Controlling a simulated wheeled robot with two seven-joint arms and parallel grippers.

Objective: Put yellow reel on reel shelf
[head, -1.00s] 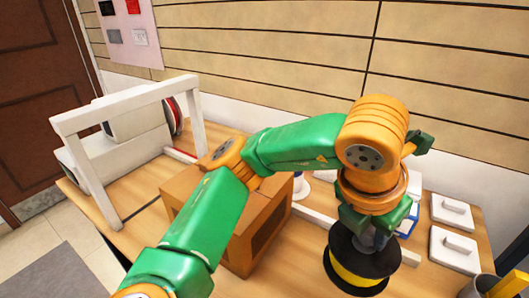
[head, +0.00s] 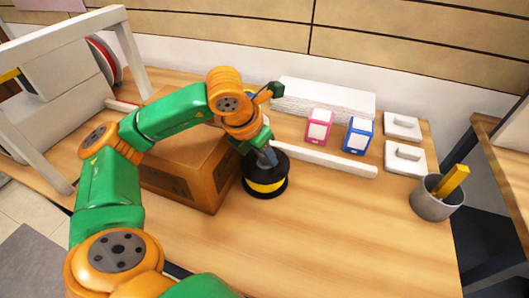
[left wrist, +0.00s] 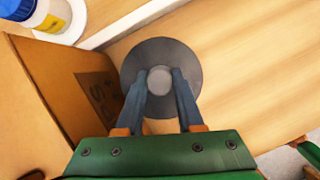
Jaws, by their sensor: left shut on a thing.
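The yellow reel (head: 265,187), with black flanges around a yellow band, is upright just right of the cardboard box in the head view. My left gripper (head: 266,157) is above it, shut on its hub. In the left wrist view the fingers (left wrist: 160,82) close on the grey hub of the dark round flange (left wrist: 185,60). I cannot tell whether the reel touches the table. A white frame (head: 130,50) at the left of the head view, with a red-and-white reel (head: 103,58) beside it, may be the reel shelf.
The cardboard box (head: 205,183) stands close left of the reel. A white bar (head: 325,160) lies behind it. Pink (head: 318,128) and blue (head: 358,135) boxes, white blocks (head: 405,157) and a grey cup (head: 437,200) stand right. The front table (head: 330,235) is clear.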

